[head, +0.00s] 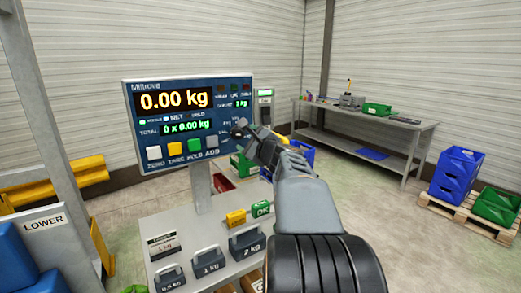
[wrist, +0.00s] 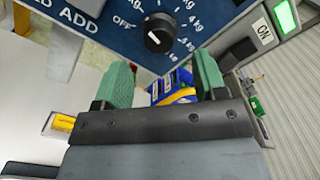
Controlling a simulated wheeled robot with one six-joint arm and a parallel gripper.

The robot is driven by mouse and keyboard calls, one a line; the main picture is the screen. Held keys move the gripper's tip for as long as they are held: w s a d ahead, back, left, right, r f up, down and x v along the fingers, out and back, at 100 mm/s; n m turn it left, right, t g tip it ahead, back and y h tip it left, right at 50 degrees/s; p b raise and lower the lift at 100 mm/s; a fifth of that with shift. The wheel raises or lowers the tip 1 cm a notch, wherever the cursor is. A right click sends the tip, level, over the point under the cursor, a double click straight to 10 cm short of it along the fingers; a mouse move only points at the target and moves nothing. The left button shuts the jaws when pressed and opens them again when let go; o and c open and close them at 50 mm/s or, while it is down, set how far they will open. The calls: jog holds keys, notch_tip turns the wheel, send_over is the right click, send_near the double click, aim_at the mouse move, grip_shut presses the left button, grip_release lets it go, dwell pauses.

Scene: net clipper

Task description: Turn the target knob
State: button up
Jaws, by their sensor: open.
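The black round knob (wrist: 159,32) sits on the blue panel of the scale display, seen at the top of the wrist view. A white mark shows on its face, and OFF and several kg labels are printed around it. My gripper (wrist: 162,62) has its two green fingers spread apart, with nothing between them. The knob lies beyond the fingertips in the picture, roughly midway between them, and no contact shows. In the head view my gripper (head: 247,134) is at the lower right of the panel (head: 225,92) and hides much of the knob's area.
A switch marked ON with a lit green light (wrist: 285,16) is right of the panel. Weights (head: 207,262) stand on the grey stand below the display. A workbench (head: 362,120) is at the back right, and blue and green crates (head: 455,175) stand on a pallet.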

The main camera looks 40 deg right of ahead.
jog(key=s+a, duration=0.1)
jog(key=s, duration=0.6)
jog(key=shift+s+b, duration=0.35)
jog(key=shift+b, duration=0.05)
jog(key=shift+a, duration=0.1)
